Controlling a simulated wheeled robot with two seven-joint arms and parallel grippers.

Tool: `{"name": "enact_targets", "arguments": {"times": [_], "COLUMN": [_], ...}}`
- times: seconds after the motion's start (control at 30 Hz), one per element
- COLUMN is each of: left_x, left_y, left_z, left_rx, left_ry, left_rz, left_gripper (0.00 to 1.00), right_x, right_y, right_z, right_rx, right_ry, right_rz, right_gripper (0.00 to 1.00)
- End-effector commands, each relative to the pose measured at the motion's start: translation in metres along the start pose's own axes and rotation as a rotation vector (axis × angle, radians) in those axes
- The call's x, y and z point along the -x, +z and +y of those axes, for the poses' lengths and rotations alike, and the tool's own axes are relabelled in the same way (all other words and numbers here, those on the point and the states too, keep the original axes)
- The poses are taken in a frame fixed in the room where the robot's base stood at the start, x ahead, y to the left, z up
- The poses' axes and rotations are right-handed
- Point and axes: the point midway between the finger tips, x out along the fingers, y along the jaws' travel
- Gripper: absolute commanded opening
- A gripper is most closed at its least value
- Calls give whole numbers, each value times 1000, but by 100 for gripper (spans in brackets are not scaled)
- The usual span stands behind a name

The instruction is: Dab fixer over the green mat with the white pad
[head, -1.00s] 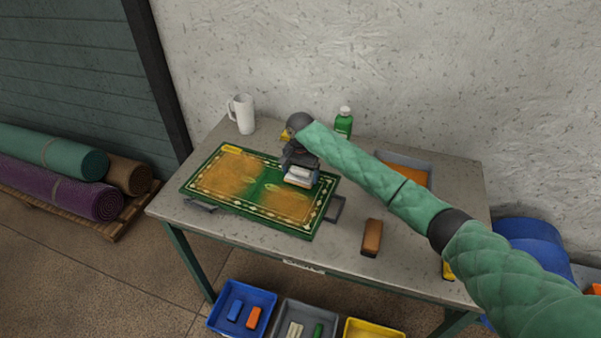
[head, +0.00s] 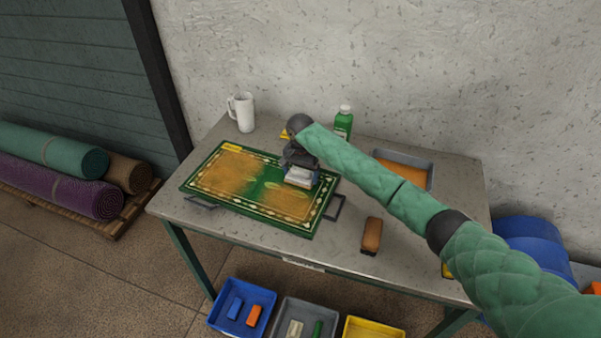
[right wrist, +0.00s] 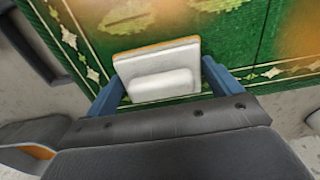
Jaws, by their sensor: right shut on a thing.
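The green mat (head: 270,204) lies on a table, with a pale patterned border and large orange-brown stained areas on both sides of a greener middle band. My right gripper (head: 300,166) is over the mat's right part, shut on the white pad (head: 300,177). In the right wrist view the white pad (right wrist: 158,72) sits between the blue fingers, with an orange edge along its far side. The pad is over the green mat (right wrist: 190,30) near its border; I cannot tell whether it touches. My left gripper is not in view.
A white mug (head: 242,112) and a green bottle (head: 343,123) stand at the table's back. An orange-filled tray (head: 405,172) and a brown brush or block (head: 371,235) are at right. Blue (head: 241,307), grey and yellow bins are below the front edge.

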Motion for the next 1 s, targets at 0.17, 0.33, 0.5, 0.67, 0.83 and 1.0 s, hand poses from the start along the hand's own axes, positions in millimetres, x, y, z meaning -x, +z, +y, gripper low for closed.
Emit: {"name": "enact_targets", "arguments": {"times": [0.17,0.33,0.5,0.67,0.83,1.0], "left_x": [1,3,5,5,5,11], "left_y": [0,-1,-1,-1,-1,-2], "left_z": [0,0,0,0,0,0], "left_rx": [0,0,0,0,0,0], "left_ry": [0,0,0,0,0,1], "left_rz": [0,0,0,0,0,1], "left_gripper": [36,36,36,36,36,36], "right_x": [0,0,-1,-3,-3,3], "right_y": [0,0,0,0,0,1], "right_z": [0,0,0,0,0,0], "right_rx": [0,0,0,0,0,0], "right_ry": [0,0,0,0,1,1], "right_rz": [0,-1,-1,-1,-1,-2], "right_gripper": [61,61,61,61,61,61]}}
